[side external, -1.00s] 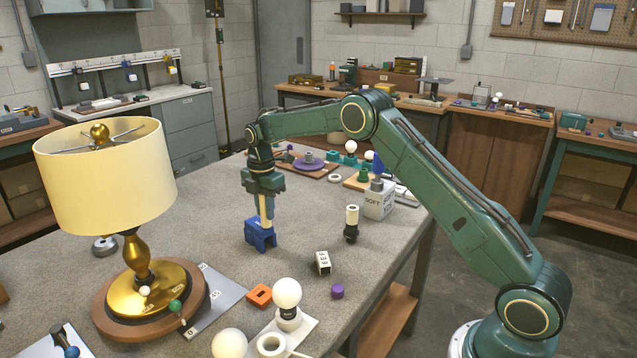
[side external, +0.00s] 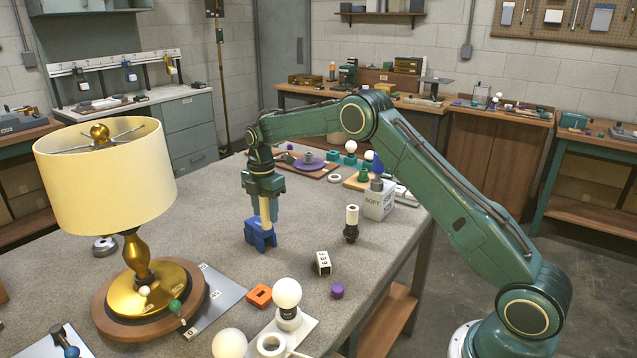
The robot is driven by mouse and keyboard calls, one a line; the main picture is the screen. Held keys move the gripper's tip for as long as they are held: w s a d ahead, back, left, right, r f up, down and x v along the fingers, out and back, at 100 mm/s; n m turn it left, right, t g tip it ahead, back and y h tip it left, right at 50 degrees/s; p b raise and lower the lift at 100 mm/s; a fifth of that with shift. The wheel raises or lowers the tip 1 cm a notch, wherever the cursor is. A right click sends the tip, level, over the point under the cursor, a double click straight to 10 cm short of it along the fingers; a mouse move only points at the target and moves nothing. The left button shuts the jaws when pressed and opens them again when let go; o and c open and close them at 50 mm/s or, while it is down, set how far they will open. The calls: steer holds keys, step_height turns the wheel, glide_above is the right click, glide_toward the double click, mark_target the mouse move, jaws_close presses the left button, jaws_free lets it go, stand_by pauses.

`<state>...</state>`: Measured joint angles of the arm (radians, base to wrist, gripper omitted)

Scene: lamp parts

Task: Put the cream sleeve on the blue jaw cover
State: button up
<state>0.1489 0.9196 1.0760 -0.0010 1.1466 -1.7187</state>
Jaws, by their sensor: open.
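The blue jaw cover (side external: 261,235) stands on the grey table, left of the picture's middle. The cream sleeve (side external: 265,208) is upright directly above it, and its lower end meets the top of the blue jaw cover. From this view I cannot tell how far it sits in or on the cover. My gripper (side external: 265,196) points straight down at the sleeve's upper part, with its jaws open around it. The sleeve's top is hidden by the jaws.
A lamp with a cream shade (side external: 105,180) stands at the left. A black-and-cream part (side external: 352,223), a marked block (side external: 323,262), an orange block (side external: 259,295) and a purple piece (side external: 337,291) lie to the right and front. A grey SOFT block (side external: 379,202) stands behind.

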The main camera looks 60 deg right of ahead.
step_height(320, 180, up, 12)
stand_by(0.6)
steer(key=shift+r, duration=0.1)
stand_by(0.4)
steer(key=s+a+r+m+t, duration=0.25)
steer(key=s+r+m, duration=0.35)
steer(key=s, duration=0.4)
steer(key=s+a+r+m+t, duration=0.1)
steer(key=s+a+r+m, duration=0.25)
steer(key=s+r, duration=0.55)
steer(key=s+a+f+m+t, duration=0.1)
steer(key=s+f+m, duration=0.3)
steer(key=s, duration=0.7)
steer(key=s+a+f+m+t, duration=0.1)
steer(key=s+f+m, duration=0.3)
steer(key=s, duration=0.8)
steer(key=shift+a+f, duration=0.2)
steer(key=shift+a, duration=0.3)
steer(key=shift+m, duration=0.25)
